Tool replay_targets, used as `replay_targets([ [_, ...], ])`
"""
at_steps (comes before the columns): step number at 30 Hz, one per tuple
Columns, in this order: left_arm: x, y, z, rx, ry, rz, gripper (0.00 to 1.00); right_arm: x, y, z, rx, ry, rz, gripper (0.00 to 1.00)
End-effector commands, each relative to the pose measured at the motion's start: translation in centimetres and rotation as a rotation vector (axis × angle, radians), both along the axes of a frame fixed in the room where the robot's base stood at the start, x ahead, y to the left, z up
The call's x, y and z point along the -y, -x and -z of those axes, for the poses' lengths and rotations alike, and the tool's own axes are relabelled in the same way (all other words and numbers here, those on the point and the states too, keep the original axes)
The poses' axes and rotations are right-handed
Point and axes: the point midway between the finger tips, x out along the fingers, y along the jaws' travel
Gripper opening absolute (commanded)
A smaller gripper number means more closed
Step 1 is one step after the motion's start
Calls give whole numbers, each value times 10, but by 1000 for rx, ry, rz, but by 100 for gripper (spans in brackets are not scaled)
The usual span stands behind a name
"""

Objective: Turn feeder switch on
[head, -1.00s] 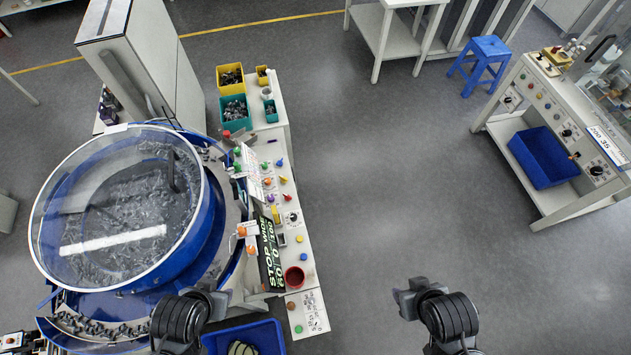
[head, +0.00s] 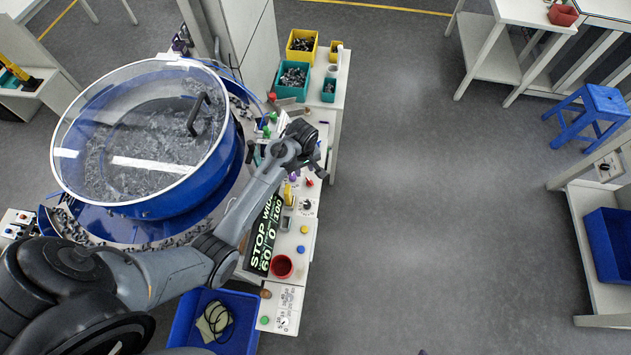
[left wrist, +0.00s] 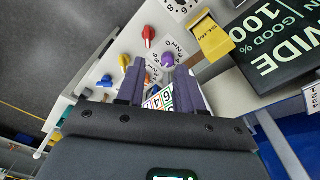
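The feeder's control panel (head: 291,248) runs beside the round bowl feeder (head: 140,135) and carries several coloured knobs and switches. I cannot read which one is labelled as the feeder switch. My left gripper (head: 314,166) is over the upper part of this panel and hides some controls. In the left wrist view my left gripper (left wrist: 158,88) is open, with a gap between its fingers. A purple knob (left wrist: 168,60) shows just beyond the fingers, with a red knob (left wrist: 148,36) and a yellow knob (left wrist: 125,62) nearby. Nothing is held. My right gripper is not in view.
A blue tray (head: 185,325) is below.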

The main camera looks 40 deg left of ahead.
Motion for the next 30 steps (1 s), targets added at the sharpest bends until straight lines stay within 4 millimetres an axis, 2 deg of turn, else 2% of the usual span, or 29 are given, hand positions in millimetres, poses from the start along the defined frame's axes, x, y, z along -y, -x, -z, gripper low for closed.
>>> replay_targets([
  [1,-1,-11,7,-8,17,-54,36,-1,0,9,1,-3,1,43],
  [3,-2,-20,11,-19,34,-115,36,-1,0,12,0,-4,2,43],
  [7,-3,-28,15,-32,52,-179,36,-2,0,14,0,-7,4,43],
  [14,-3,-29,36,-38,55,-194,36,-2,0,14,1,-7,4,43],
  [24,-3,-29,91,-36,55,-192,36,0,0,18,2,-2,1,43],
  [30,-3,-29,113,-35,54,-193,36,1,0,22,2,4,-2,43],
])
